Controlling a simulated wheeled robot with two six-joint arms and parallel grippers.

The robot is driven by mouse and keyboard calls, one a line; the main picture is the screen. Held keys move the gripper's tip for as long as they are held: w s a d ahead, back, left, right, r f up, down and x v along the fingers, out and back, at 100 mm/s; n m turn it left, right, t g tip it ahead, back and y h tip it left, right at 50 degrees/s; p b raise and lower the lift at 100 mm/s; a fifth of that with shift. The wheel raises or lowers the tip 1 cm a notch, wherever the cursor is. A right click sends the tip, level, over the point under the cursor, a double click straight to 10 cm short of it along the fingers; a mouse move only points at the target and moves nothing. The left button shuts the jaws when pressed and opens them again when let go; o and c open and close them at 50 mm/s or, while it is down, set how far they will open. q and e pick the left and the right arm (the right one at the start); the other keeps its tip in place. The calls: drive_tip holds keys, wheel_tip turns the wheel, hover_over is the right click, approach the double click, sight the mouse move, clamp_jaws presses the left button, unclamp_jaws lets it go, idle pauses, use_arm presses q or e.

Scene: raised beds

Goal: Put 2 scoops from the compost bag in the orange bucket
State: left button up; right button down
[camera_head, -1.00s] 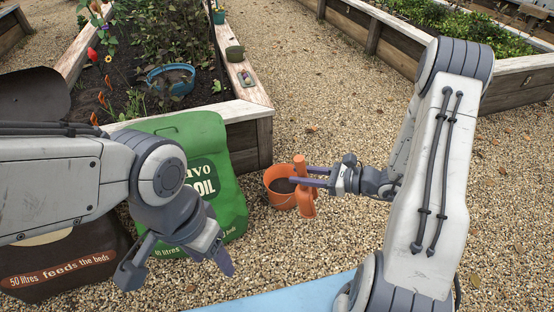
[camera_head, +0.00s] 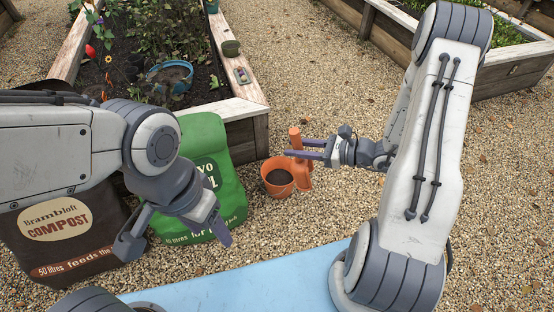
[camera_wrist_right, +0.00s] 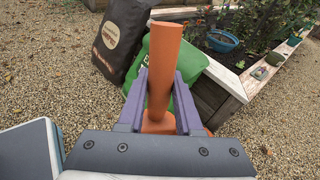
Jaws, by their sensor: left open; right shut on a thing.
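The orange bucket (camera_head: 277,187) stands on the gravel in front of the raised bed's corner, with dark material in it. My right gripper (camera_head: 297,149) is shut on the handle of an orange scoop (camera_head: 301,172), held upright beside and in front of the bucket's right side. The scoop handle (camera_wrist_right: 165,65) also shows between the purple fingers in the right wrist view; its lower part is mostly hidden there. The brown compost bag (camera_head: 62,230) stands at the left, partly behind my left arm. My left gripper (camera_head: 176,240) is open and empty in front of the bags.
A green soil bag (camera_head: 212,160) leans between the compost bag and the bed. The wooden bed (camera_head: 241,128) holds plants and a blue pot (camera_head: 168,75). Open gravel (camera_head: 320,90) lies right of the bed.

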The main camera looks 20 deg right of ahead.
drive_tip(key=shift+r, duration=0.15)
wheel_tip(320, 180, up, 14)
drive_tip(key=p, duration=1.1)
drive_tip(key=shift+p, duration=0.4)
drive_tip(key=shift+f, duration=0.2)
wheel_tip(320, 180, up, 2)
drive_tip(key=g+h+p, duration=0.1)
drive_tip(key=p, duration=0.1)
drive_tip(key=g+h+p, duration=0.1)
drive_tip(key=h+p, duration=0.1)
drive_tip(key=p, duration=0.1)
drive_tip(key=shift+r+n+p, duration=0.2)
drive_tip(key=shift+n+p, duration=0.1)
drive_tip(key=shift+r+g+h+p, duration=0.15)
drive_tip(key=shift+g+h+p, duration=0.15)
drive_tip(key=shift+h+p, duration=0.25)
